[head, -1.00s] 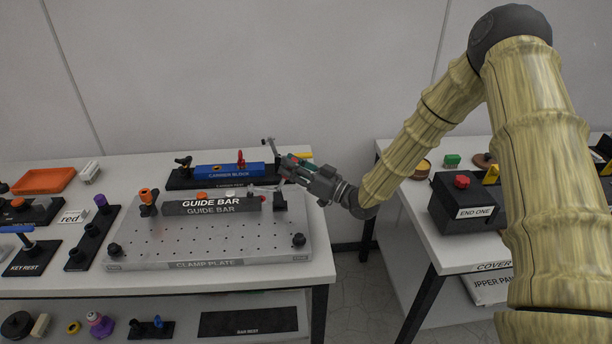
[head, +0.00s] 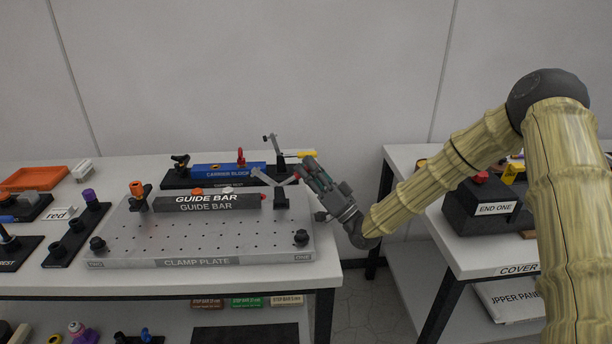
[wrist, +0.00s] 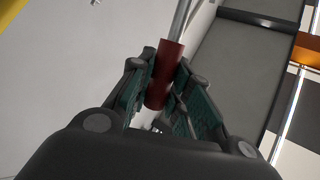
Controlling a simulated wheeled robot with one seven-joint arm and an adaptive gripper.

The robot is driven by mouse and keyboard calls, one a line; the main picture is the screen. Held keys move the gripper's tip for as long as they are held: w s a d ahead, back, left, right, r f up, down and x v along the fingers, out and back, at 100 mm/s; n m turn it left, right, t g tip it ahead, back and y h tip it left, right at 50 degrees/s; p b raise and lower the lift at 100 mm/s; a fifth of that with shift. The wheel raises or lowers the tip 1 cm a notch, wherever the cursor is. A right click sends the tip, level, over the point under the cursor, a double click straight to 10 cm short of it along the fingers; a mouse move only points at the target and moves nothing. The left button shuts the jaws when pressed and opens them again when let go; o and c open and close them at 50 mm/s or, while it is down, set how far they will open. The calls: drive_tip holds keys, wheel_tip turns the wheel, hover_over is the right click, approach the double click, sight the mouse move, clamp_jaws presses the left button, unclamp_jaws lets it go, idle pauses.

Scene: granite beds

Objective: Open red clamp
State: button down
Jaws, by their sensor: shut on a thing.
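The red clamp's red handle grip (wrist: 166,70) is between the green-padded fingers of my gripper (wrist: 158,88) in the wrist view, on a thin metal rod. The clamp's black base (head: 281,198) stands at the right end of the clamp plate (head: 215,240). Its silver arm (head: 266,178) slants up to the left, apart from the guide bar (head: 207,203) below it.
An orange-topped clamp (head: 137,194) stands at the bar's left end. The carrier block (head: 228,171) lies behind, with an upright metal lever (head: 274,146) near its right end. A side table with a black END ONE box (head: 490,215) stands right of a floor gap.

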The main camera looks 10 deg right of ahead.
drive_tip(key=shift+d+f+m+t+b, duration=0.15)
drive_tip(key=shift+m+t+b, duration=0.15)
drive_tip(key=shift+m, duration=0.1)
drive_tip(key=c, duration=1.3)
unclamp_jaws()
drive_tip(key=shift+s+d+f, duration=0.15)
drive_tip(key=shift+s+f, duration=0.05)
drive_tip(key=shift+f, duration=0.05)
drive_tip(key=s+d, duration=0.8)
drive_tip(key=s, duration=0.1)
drive_tip(key=shift+s+f, duration=0.15)
drive_tip(key=shift+s, duration=0.1)
